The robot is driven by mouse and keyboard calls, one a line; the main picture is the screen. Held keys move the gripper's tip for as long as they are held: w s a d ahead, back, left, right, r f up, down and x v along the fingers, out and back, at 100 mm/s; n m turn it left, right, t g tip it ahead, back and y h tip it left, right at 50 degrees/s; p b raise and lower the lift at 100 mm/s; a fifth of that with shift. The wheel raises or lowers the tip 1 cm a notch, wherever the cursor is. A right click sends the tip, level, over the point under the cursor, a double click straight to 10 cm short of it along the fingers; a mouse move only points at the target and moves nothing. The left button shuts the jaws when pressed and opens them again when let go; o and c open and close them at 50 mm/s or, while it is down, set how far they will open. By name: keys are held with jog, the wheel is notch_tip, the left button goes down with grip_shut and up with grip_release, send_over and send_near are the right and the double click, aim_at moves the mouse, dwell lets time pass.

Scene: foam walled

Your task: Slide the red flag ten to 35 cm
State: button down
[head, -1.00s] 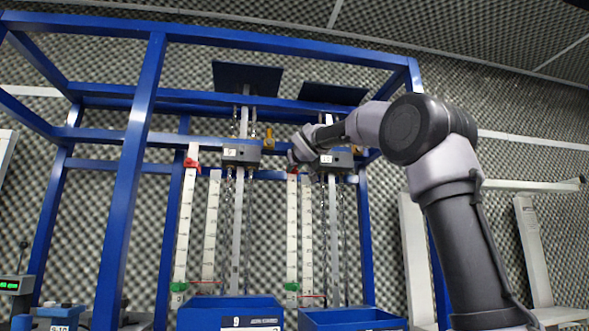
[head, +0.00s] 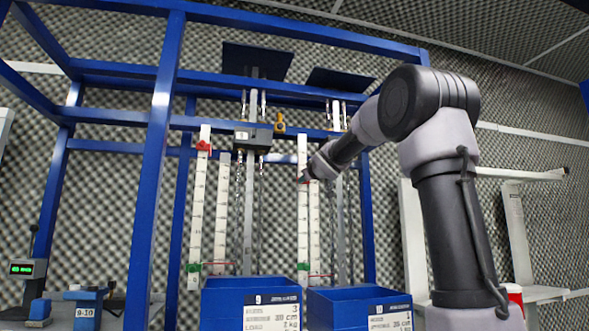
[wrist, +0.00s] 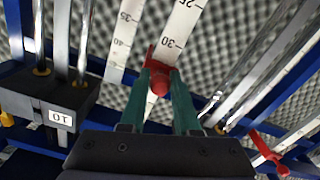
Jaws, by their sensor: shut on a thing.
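Red flag ten (wrist: 160,80) is on a white scale strip (wrist: 182,30) in the wrist view. My gripper (wrist: 160,92) is shut on it, its green fingers on either side of the red knob. The flag is close to the printed 30, on the side away from 25; its exact reading is hidden by the fingers. In the head view, my gripper (head: 306,177) is at the upper part of the same strip (head: 302,225), and the flag is mostly hidden there.
The dark block marked 10 (wrist: 62,118) hangs beside the strip. Another red flag (head: 204,147) is on the left strip. Blue bins 9 (head: 250,300) and 10 (head: 358,306) stand below. A blue post (head: 150,190) stands at the left.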

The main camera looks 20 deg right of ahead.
jog(key=c, duration=0.6)
grip_release()
jog(key=s, duration=1)
jog(key=shift+s, duration=0.4)
